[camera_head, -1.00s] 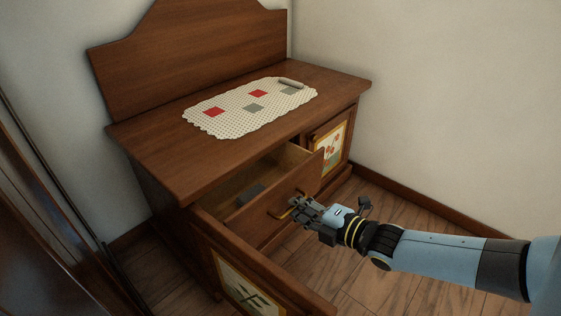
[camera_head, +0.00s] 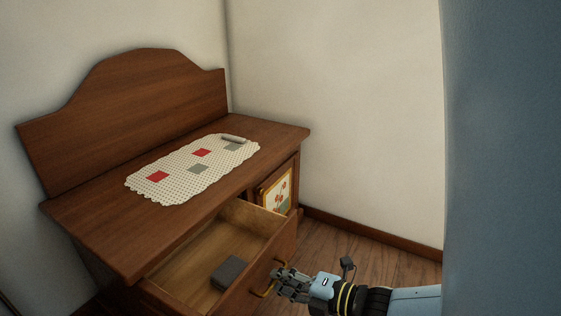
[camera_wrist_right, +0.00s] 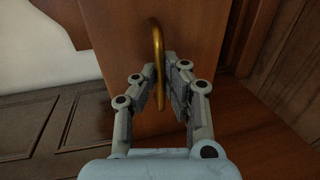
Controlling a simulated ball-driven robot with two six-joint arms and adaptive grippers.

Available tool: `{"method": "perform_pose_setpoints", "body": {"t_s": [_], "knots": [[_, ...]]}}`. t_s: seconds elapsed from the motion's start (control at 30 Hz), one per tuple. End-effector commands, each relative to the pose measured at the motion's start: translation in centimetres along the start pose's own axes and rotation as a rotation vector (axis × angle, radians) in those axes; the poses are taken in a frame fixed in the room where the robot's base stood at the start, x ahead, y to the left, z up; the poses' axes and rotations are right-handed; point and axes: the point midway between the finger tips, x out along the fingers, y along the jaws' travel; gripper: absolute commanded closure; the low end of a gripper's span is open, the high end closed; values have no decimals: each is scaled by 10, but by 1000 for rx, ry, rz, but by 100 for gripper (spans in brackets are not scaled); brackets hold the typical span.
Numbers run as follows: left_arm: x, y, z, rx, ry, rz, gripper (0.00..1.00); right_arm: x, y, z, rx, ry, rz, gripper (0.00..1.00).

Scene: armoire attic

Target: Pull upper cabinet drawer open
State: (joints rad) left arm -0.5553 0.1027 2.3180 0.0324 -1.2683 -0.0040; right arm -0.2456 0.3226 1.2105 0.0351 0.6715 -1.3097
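The upper drawer (camera_head: 195,252) of the wooden cabinet stands far out, and I look down into its pale interior. A small dark grey box (camera_head: 229,271) lies inside near the front. The brass handle (camera_head: 263,293) is on the drawer front, partly hidden by my right gripper (camera_head: 279,281). In the right wrist view the handle (camera_wrist_right: 157,42) runs between the two fingers of my right gripper (camera_wrist_right: 163,78), which are closed in around it. My left gripper is not in view.
A dotted cloth (camera_head: 180,183) with red and grey squares lies on the cabinet top (camera_head: 105,225), with a grey roll-shaped item (camera_head: 234,139) at its far end. A painted door (camera_head: 277,191) is right of the drawer. Bare wooden floor (camera_head: 365,258) lies to the right.

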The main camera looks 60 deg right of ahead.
Motion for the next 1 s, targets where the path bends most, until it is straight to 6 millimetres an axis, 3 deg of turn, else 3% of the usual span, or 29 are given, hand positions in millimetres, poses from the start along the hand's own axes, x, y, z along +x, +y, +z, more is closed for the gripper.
{"method": "perform_pose_setpoints", "body": {"t_s": [0.03,0.2,0.53,0.67,1.0], "knots": [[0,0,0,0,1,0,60,0,0,0,-1,0,-2,90],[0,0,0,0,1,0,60,0,0,0,0,0,-1,68],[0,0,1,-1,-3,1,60,-5,-1,0,0,0,-2,68],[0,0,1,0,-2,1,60,-25,-2,0,-1,1,-6,68],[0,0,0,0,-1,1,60,-97,-1,0,0,0,-4,68]]}}
